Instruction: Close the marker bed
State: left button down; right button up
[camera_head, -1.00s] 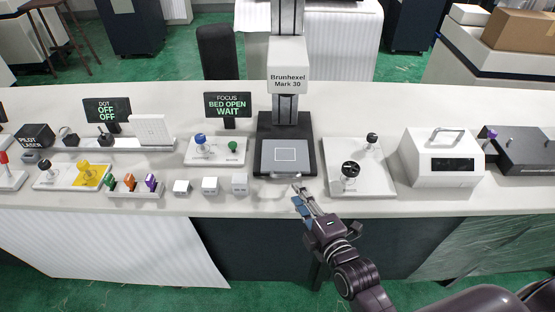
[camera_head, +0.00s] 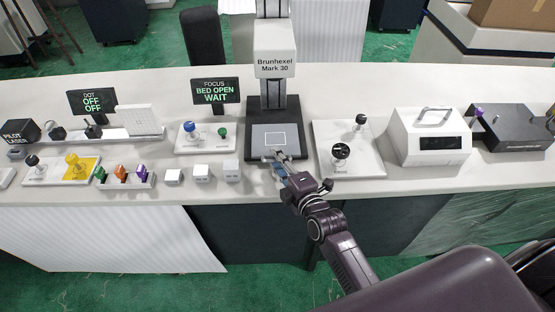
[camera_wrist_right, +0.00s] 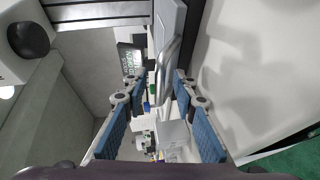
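The marker bed (camera_head: 272,139) is a grey plate with a white rectangle outline, at the foot of the marker labelled "Brunhexel Mark 30" (camera_head: 275,62). The display beside it (camera_head: 215,91) reads "FOCUS BED OPEN WAIT". My right gripper (camera_head: 275,156) is at the bed's front edge and partly hides it. In the right wrist view its blue-padded fingers (camera_wrist_right: 161,78) are spread, with the bed's silver handle (camera_wrist_right: 168,68) showing between their tips. I cannot tell whether either finger touches the handle. My left gripper is not in view.
To the bed's right is a white panel with black knobs (camera_head: 348,160), then a white box with a handle (camera_head: 430,136). To the left are a panel with blue and green knobs (camera_head: 206,147) and small white cubes (camera_head: 203,173) near the counter's front edge.

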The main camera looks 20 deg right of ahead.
aim_at(276, 142)
grip_shut()
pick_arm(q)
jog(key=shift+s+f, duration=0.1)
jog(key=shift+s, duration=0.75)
pick_arm(e)
jog(key=w, duration=0.1)
jog(key=w+d, duration=0.1)
jog(key=w, duration=0.1)
jog(key=shift+w+b, duration=0.25)
jog(key=shift+b, duration=0.1)
jog(key=shift+w+d, duration=0.1)
jog(key=shift+w, duration=0.15)
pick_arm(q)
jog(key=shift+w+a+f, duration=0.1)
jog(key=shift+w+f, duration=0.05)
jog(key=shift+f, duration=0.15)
pick_arm(e)
jog(key=shift+r, duration=0.15)
jog(key=shift+c, duration=1.8)
grip_release()
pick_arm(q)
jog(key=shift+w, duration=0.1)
pick_arm(e)
jog(key=o, duration=0.4)
jog(key=shift+c, duration=0.2)
